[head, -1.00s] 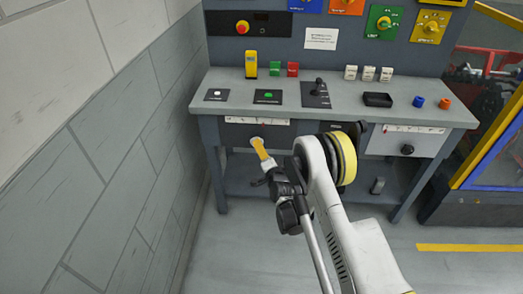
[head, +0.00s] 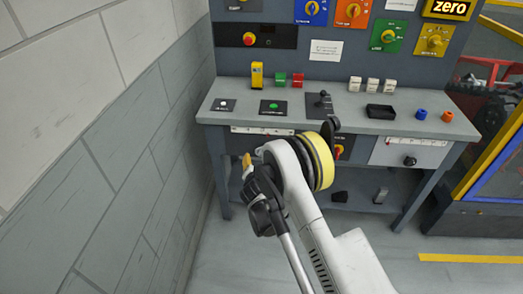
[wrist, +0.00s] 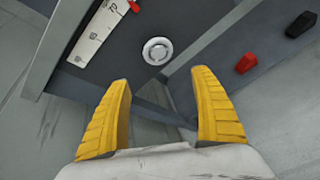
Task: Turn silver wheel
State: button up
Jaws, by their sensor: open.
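The silver wheel (wrist: 157,51) is a small round silver disc on a dark panel, above centre in the wrist view. A white scale strip (wrist: 95,30) with a red pointer (wrist: 134,5) lies beside it. My gripper (wrist: 162,80) is open and empty, its two yellow fingers spread wide. In the wrist picture the wheel shows beyond the fingertips, between them and slightly above, apart from both. In the head view my gripper (head: 246,164) is in front of the bench's left drawer front; I cannot make out the wheel there, where my arm covers part of that front.
The grey bench (head: 345,122) carries buttons, a joystick (head: 322,101) and a black tray (head: 381,112). A second drawer front with a black knob (head: 410,161) is to the right. A grey wall (head: 110,130) stands close on the left. Red and black blocks (wrist: 247,62) lie beneath.

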jog(key=w+n+b, duration=0.1)
jog(key=w+n, duration=0.1)
jog(key=w, duration=0.1)
jog(key=w+f+n+b, duration=0.1)
jog(key=w+n, duration=0.1)
jog(key=w, duration=0.1)
jog(key=w+d+f+n+h+b, duration=0.1)
jog(key=w+n, duration=0.1)
jog(key=w, duration=0.1)
jog(key=shift+w+t+b, duration=0.3)
jog(key=shift+w, duration=0.1)
jog(key=c, duration=1.2)
